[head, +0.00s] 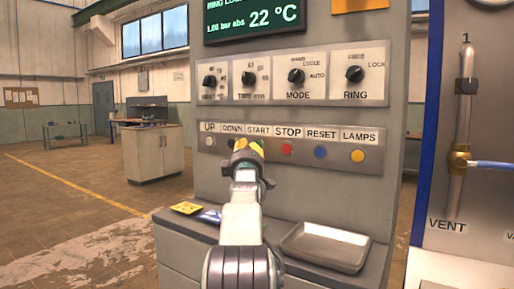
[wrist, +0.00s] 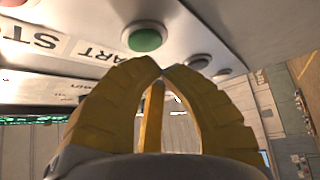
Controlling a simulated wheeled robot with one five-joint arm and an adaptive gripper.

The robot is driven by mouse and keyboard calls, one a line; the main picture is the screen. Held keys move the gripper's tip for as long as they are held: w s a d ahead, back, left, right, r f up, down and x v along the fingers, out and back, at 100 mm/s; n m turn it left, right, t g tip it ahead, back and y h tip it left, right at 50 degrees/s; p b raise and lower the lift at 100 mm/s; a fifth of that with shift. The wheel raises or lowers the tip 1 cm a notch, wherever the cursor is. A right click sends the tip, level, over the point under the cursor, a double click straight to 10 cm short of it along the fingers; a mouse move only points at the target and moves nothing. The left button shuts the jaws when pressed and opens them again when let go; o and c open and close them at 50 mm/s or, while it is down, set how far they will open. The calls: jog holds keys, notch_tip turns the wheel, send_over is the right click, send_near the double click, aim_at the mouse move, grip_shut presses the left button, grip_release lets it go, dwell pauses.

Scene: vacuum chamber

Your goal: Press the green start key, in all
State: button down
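The green start key (wrist: 144,38) is a round green button in a pale ring, seen near the top of the wrist view beside the upside-down START label. In the head view the START label (head: 258,131) shows on the key strip, but the green key is hidden behind my gripper. My gripper (head: 247,148) is in front of that spot. Its yellow fingers also show in the wrist view (wrist: 162,69), with the tips drawn together and nothing between them. The tips appear just below the green key in that picture; I cannot tell the gap in depth.
Neighbouring keys are the red stop key (head: 286,148), blue reset key (head: 320,152), yellow lamps key (head: 357,156) and a pale up key (head: 210,141). Knobs (head: 296,76) sit above. A grey tray (head: 324,247) and cards (head: 186,208) lie on the ledge below.

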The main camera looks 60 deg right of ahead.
jog(key=shift+d, duration=0.15)
dwell(0.7)
jog(key=shift+d, duration=0.25)
jog(key=shift+d, duration=0.5)
dwell(0.9)
jog(key=shift+a+f, duration=0.1)
jog(key=shift+a, duration=0.1)
jog(key=shift+a+b, duration=0.1)
jog(key=shift+b, duration=0.25)
jog(key=shift+a+b, duration=0.5)
jog(key=shift+b, duration=0.05)
dwell(0.7)
